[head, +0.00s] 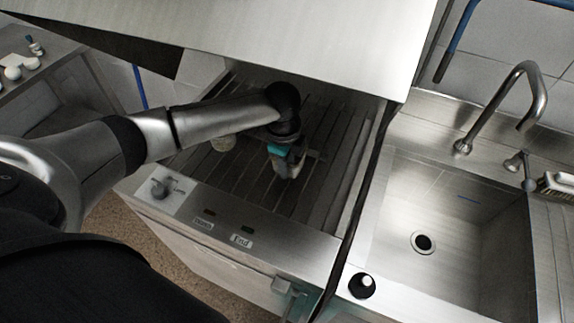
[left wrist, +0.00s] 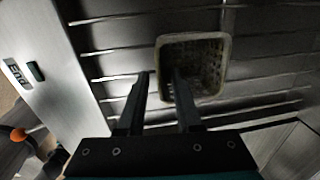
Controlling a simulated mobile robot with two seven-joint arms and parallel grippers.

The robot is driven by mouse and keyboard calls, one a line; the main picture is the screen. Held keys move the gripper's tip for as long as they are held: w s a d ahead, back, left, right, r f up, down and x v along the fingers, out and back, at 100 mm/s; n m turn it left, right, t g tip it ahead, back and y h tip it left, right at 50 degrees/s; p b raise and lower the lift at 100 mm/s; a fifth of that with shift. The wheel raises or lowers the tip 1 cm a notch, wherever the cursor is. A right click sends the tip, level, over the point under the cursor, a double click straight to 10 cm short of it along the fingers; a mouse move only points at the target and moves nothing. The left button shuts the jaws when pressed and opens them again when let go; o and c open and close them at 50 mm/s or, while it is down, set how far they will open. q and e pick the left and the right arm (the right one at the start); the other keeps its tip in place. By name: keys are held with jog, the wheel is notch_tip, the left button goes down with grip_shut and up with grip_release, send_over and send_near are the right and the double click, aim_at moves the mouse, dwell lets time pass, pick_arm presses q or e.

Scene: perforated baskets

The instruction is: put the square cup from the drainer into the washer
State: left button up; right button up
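The square cup (left wrist: 224,66), pale with perforated walls, shows in the left wrist view on dark slats inside the washer (head: 325,247). My left gripper (left wrist: 162,72) is open at the cup's left side. One finger is just left of its wall and the other overlaps its opening. In the head view my left gripper (head: 288,168) is low over the slatted rack. There the cup is hard to separate from the fingers. At the bottom of the head view a grey and teal piece (head: 290,290), probably my right gripper, is partly cut off.
A pale object (head: 222,143) stands on the slats beside my left forearm. The washer's raised steel hood (head: 300,35) overhangs the rack. A sink (head: 440,215) with a tap (head: 538,95) lies to the right. A side table (head: 35,85) with small items is far left.

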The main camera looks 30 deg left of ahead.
pick_arm(q)
notch_tip(320, 180, up, 11)
jog(key=s+p, duration=0.1)
jog(key=p, duration=0.1)
jog(key=shift+s, duration=0.15)
jog(key=shift+a, duration=0.1)
